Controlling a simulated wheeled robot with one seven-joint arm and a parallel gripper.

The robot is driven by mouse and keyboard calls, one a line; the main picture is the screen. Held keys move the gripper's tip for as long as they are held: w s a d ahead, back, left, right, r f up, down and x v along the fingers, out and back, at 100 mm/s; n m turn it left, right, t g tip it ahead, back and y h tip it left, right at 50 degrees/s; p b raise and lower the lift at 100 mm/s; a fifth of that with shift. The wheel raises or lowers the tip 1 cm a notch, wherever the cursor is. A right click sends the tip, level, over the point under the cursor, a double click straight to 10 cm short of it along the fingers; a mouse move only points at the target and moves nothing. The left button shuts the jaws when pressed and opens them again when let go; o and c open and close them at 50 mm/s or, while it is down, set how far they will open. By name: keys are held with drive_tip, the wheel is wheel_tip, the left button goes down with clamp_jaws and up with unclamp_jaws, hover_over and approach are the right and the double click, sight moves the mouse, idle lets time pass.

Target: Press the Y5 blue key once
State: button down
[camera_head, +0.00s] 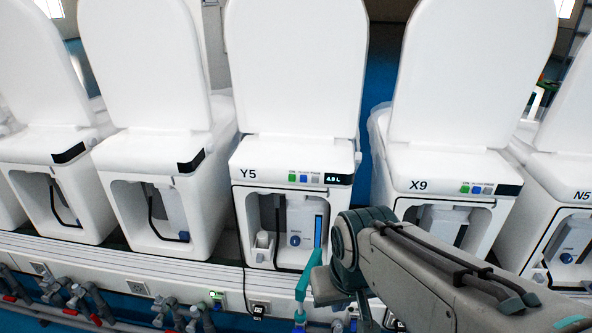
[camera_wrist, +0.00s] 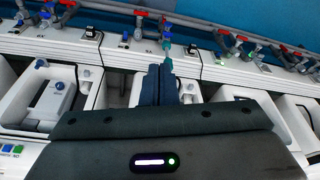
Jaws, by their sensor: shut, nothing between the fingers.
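The toilet marked Y5 (camera_head: 292,155) stands in the middle of the head view with its lid up. On its front panel sits a small blue key (camera_head: 303,178) between a green key (camera_head: 292,177) and a grey key (camera_head: 315,179). A display (camera_head: 338,180) to their right reads about 4.9 L. My gripper (camera_wrist: 160,70) is shut and empty in the wrist view, its dark fingers side by side. In the head view my arm is low at the right of Y5, below the keys. The fingertips are hard to make out there; the blue key is unobstructed.
The toilet marked X9 (camera_head: 440,172) stands to the right with similar keys, partly behind my arm. More toilets stand on both sides, and N5 (camera_head: 582,195) is at the far right. Pipes and valves (camera_head: 75,292) run along the wall base; they also show in the wrist view (camera_wrist: 235,45).

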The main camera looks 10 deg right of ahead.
sight(304, 179)
drive_tip(key=w+d+f+t+h+p, duration=0.1)
drive_tip(key=w+d+t, duration=0.1)
drive_tip(key=w, duration=0.7)
drive_tip(key=w+d+f+t+p, duration=0.1)
drive_tip(key=w+d+f+t, duration=0.15)
drive_tip(key=w, duration=0.65)
drive_tip(key=w+a+m+t+y, duration=0.1)
drive_tip(key=w+a+t+y, duration=0.1)
drive_tip(key=w, duration=0.4)
drive_tip(key=w+a+t+y+p, duration=0.1)
drive_tip(key=w+a+t+y, duration=0.1)
drive_tip(key=w+t+y, duration=0.3)
drive_tip(key=shift+w+a+r+m+y, duration=0.25)
drive_tip(key=shift+w+r+m+y, duration=0.2)
drive_tip(key=shift+w+y, duration=0.3)
drive_tip(key=shift+w, duration=0.15)
drive_tip(key=shift+w+d+p, duration=0.25)
drive_tip(key=shift+w+d, duration=0.2)
drive_tip(key=shift+w, duration=0.9)
drive_tip(key=shift+w+d+p, duration=0.2)
drive_tip(key=shift+w+d, duration=0.3)
drive_tip(key=shift+w, duration=0.9)
drive_tip(key=shift+w+d+p, duration=0.25)
drive_tip(key=shift+w+d, duration=0.2)
drive_tip(key=shift+w, duration=0.9)
